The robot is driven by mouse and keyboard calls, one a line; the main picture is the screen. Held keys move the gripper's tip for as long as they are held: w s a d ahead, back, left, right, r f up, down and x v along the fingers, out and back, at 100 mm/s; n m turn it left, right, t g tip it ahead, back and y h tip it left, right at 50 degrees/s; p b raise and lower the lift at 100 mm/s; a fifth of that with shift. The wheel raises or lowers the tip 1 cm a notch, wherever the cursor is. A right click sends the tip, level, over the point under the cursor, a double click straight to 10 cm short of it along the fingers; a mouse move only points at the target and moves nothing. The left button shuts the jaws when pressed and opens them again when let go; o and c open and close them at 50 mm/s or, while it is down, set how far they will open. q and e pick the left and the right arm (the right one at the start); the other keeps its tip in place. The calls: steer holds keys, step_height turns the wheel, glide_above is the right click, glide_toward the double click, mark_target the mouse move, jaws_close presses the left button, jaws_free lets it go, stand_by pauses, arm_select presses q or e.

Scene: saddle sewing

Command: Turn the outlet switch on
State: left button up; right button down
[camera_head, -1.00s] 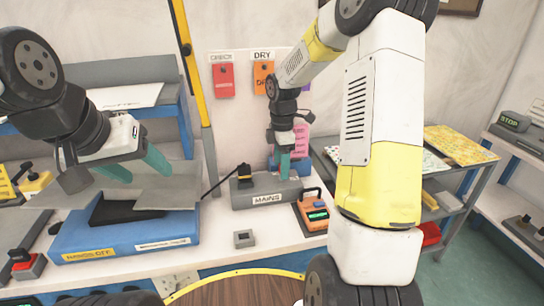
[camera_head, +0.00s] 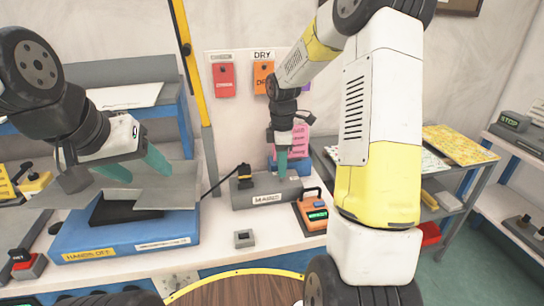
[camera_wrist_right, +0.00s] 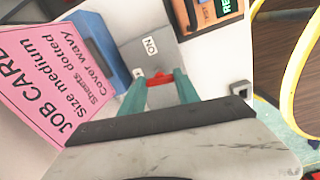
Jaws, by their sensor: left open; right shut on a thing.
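The grey outlet box (camera_head: 284,193) lies on the bench with a label on its front and a black plug (camera_head: 244,174) at its left end. In the right wrist view the outlet (camera_wrist_right: 140,22) carries a small ON label. My right gripper (camera_head: 282,172) points down at the right part of the outlet. In the wrist view its green fingers are shut on a small red switch (camera_wrist_right: 160,78), mostly hidden between the fingertips. My left gripper (camera_head: 143,168) is open and empty above the blue case at the left, its fingers apart.
An orange meter (camera_head: 312,212) stands just right of the outlet. A pink job card (camera_head: 293,140) and a blue block are behind it. A small grey block (camera_head: 244,239) lies in front. The blue case (camera_head: 125,232) fills the left bench.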

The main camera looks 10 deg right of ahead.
steer(key=m, duration=1.2)
steer(key=shift+m, duration=2.1)
steer(key=c, duration=0.9)
jaws_free()
